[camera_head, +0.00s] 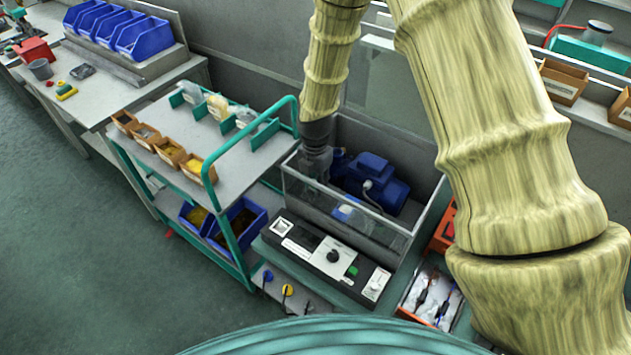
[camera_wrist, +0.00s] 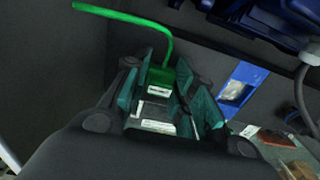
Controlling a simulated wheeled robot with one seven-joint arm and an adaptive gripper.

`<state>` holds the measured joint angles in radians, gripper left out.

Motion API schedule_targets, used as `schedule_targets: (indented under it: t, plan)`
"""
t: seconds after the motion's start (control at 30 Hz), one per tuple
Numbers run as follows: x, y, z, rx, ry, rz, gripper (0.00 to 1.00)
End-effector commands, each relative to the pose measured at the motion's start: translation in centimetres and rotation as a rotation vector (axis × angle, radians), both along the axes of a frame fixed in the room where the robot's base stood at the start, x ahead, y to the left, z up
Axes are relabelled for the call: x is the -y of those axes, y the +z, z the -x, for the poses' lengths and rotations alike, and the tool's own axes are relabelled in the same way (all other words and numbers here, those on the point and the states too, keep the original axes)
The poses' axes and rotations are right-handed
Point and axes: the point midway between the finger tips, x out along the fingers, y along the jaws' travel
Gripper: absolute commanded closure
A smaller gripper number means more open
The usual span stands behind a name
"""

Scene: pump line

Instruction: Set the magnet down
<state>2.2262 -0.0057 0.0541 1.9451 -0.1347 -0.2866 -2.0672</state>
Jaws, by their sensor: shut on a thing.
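My gripper (camera_head: 316,165) reaches down into the left part of a clear-fronted test box (camera_head: 392,238), beside a blue pump motor (camera_head: 374,178). In the wrist view the gripper's teal-padded fingers (camera_wrist: 166,98) are shut on a green piece with small white labels, which I take to be the magnet (camera_wrist: 160,77). A bent green rod runs from it up and to the left. In the head view the magnet is hidden by the gripper and the box wall. I cannot tell whether the magnet touches the box floor.
A control panel (camera_head: 330,256) with a black knob and green button is in front of the box. A trolley (camera_head: 232,160) with a teal rail and small bins stands left. In the wrist view a blue plate (camera_wrist: 243,84) and a grey cable (camera_wrist: 301,95) are at right.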

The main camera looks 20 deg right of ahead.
Motion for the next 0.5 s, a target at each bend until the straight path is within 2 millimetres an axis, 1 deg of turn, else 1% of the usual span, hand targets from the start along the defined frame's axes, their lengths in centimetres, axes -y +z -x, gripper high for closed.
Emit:
schedule_targets:
  t: [0.27,0.3,0.37,0.4,0.5]
  plan:
    - [0.03,-0.43,0.06,0.0,0.0,0.0,0.98]
    - [0.02,-0.45,0.06,0.0,0.001,0.0,0.72]
    - [0.01,-0.39,0.05,0.0,0.0,0.0,0.61]
    - [0.03,-0.4,0.06,0.0,0.0,0.0,0.54]
    - [0.03,-0.39,0.06,0.0,0.0,0.0,0.52]
